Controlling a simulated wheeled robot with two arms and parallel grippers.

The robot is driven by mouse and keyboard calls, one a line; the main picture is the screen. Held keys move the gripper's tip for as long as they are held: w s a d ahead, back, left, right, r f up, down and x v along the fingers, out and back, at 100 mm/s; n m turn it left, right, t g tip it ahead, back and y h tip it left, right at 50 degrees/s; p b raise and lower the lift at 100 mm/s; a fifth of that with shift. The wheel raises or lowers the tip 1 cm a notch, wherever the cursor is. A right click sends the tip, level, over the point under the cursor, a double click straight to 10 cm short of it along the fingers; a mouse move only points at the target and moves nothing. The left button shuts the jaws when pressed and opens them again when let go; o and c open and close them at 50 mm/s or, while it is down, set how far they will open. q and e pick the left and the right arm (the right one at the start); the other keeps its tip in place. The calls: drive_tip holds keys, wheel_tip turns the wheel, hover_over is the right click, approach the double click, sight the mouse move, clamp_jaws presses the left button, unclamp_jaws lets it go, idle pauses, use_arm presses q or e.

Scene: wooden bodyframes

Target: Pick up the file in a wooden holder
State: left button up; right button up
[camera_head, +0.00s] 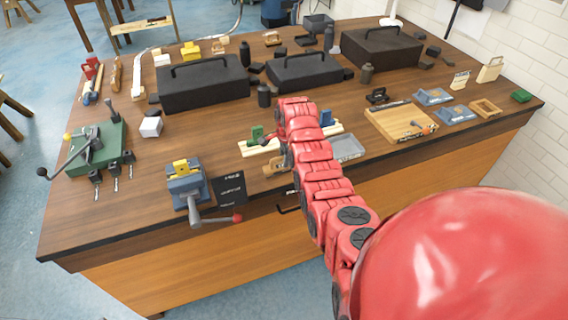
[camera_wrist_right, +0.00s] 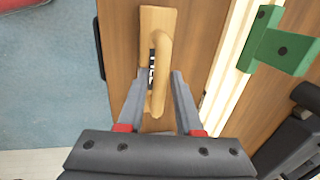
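The wooden holder (camera_wrist_right: 158,20) is a light wooden block with a raised loop handle and a dark label; the lettering is too small to read surely. It lies near the table's front edge. In the head view, the holder (camera_head: 272,168) is partly hidden by my right arm. In the wrist view my right gripper (camera_wrist_right: 159,75) is open, with one finger on each side of the handle. A gap shows at the left finger; the right fingertip is very close to the handle, and contact cannot be told. My left gripper is not in view.
A white-edged rack with a green bracket (camera_wrist_right: 280,48) stands right beside the holder. A grey vise (camera_head: 186,185) and black card (camera_head: 229,188) are to its left. A grey tray (camera_head: 346,148) and wooden board (camera_head: 395,120) are to the right. Black toolboxes (camera_head: 205,83) stand behind.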

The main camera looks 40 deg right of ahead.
clamp_jaws()
idle(0.5)
drive_tip(key=shift+r+b, duration=0.35)
drive_tip(key=shift+b, duration=0.15)
wheel_tip(320, 180, up, 3)
drive_tip(key=shift+f+b, duration=0.2)
drive_tip(key=shift+b, duration=0.9)
drive_tip(key=shift+s+a+r, duration=0.2)
drive_tip(key=shift+s+a, duration=0.35)
drive_tip(key=shift+s, duration=0.05)
drive_tip(key=shift+s+a+r, duration=0.15)
drive_tip(key=shift+s+a, duration=0.4)
drive_tip(key=s+a+r+p, duration=0.1)
drive_tip(key=s+a+p, duration=0.7)
drive_tip(key=p, duration=0.4)
drive_tip(key=shift+s+a, duration=0.3)
drive_tip(key=shift+s, duration=0.55)
